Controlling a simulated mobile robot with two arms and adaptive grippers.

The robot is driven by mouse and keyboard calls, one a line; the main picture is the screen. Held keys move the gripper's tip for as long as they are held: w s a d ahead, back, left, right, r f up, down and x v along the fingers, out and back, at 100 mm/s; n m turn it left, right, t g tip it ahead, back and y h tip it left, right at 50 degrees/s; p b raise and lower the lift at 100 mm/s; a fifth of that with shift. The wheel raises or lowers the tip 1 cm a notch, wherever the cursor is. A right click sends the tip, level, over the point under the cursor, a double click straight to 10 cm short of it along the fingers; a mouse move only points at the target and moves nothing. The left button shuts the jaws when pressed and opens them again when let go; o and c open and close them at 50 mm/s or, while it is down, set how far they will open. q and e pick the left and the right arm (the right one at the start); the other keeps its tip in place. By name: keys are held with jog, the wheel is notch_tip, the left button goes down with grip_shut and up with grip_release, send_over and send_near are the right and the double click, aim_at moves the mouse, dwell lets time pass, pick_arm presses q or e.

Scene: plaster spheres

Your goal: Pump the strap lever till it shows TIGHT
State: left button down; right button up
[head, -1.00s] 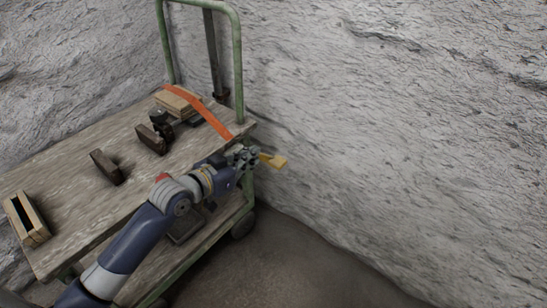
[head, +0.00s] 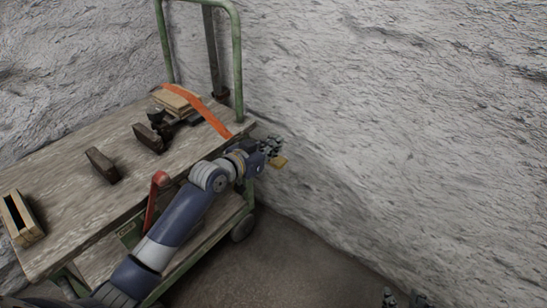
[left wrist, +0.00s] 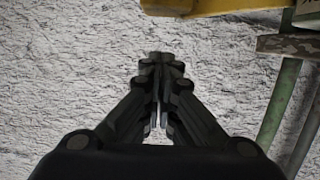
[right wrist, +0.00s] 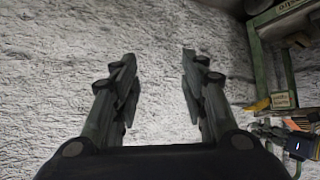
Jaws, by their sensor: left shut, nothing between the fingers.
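The yellow strap lever (head: 281,162) sticks out past the cart's right corner, partly hidden by my left gripper in the head view. It runs along the top of the left wrist view (left wrist: 225,7) and shows in the right wrist view (right wrist: 258,105). The orange strap (head: 205,111) runs over the boards to that corner. My left gripper (head: 274,146) is shut and empty beside the lever; its fingertips (left wrist: 162,60) look apart from it. My right gripper (right wrist: 156,58) is open and empty, low at the right of the head view (head: 404,298). A small label plate (right wrist: 281,100) is unreadable.
The wooden cart (head: 75,215) carries stacked boards (head: 176,98), dark blocks (head: 102,165) and a wooden box (head: 20,218). A red handle (head: 155,195) stands at its front edge. A rough plaster wall (head: 400,120) rises close behind the lever. The floor at right is clear.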

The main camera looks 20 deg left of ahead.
aim_at(274, 163)
pick_arm(q)
notch_tip(274, 163, down, 3)
jog(key=shift+r+b, duration=0.1)
jog(key=shift+b, duration=0.35)
jog(key=shift+f, duration=0.2)
pick_arm(e)
jog(key=w+a+r+t+y, duration=0.1)
jog(key=w+a+r+t, duration=0.1)
jog(key=w+r+t, duration=0.1)
jog(key=shift+w+r+t, duration=0.3)
jog(key=shift+w+r, duration=0.3)
jog(key=shift+r, duration=0.4)
pick_arm(q)
jog(key=shift+s+f, duration=0.1)
pick_arm(e)
jog(key=shift+d, duration=0.1)
